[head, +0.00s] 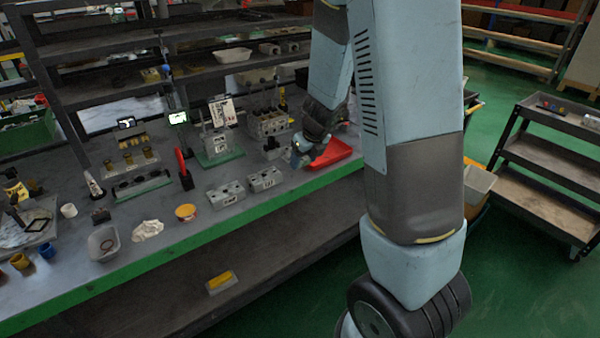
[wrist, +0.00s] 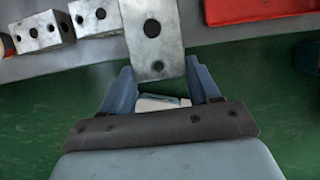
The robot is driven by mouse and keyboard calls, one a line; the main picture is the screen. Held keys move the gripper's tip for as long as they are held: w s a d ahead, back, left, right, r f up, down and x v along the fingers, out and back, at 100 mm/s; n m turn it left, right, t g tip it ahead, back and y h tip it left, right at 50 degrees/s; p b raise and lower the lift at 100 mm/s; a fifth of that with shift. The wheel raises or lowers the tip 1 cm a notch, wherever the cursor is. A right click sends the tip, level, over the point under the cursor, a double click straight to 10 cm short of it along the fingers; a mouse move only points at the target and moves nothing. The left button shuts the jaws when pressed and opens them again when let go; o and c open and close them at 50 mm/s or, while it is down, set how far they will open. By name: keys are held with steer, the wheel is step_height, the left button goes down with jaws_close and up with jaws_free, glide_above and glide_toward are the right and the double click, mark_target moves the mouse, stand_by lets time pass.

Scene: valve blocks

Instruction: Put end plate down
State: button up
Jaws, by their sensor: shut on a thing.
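The end plate (wrist: 152,40) is a grey metal block with a large dark hole and a smaller hole below it. In the wrist view it sits between the two fingers of my gripper (wrist: 160,78), which is shut on it. The wrist view shows the plate over the bench's front part, its lower end past the front edge. In the head view my gripper (head: 300,152) is low near the bench, left of a red tray (head: 330,152); the plate is too small to make out there.
Two metal valve blocks (head: 226,194) (head: 265,179) stand on the bench left of my gripper; they also show at upper left in the wrist view (wrist: 38,32). More blocks (head: 268,122) stand behind.

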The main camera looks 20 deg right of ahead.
glide_above(298, 177)
steer(key=s, duration=0.2)
step_height(298, 177, down, 6)
steer(key=shift+w+d, duration=0.1)
steer(key=shift+d, duration=0.05)
steer(key=shift+w+f, duration=0.15)
steer(key=shift+f, duration=1.55)
steer(key=o, duration=1.3)
steer(key=shift+c, duration=0.2)
steer(key=shift+r, duration=0.1)
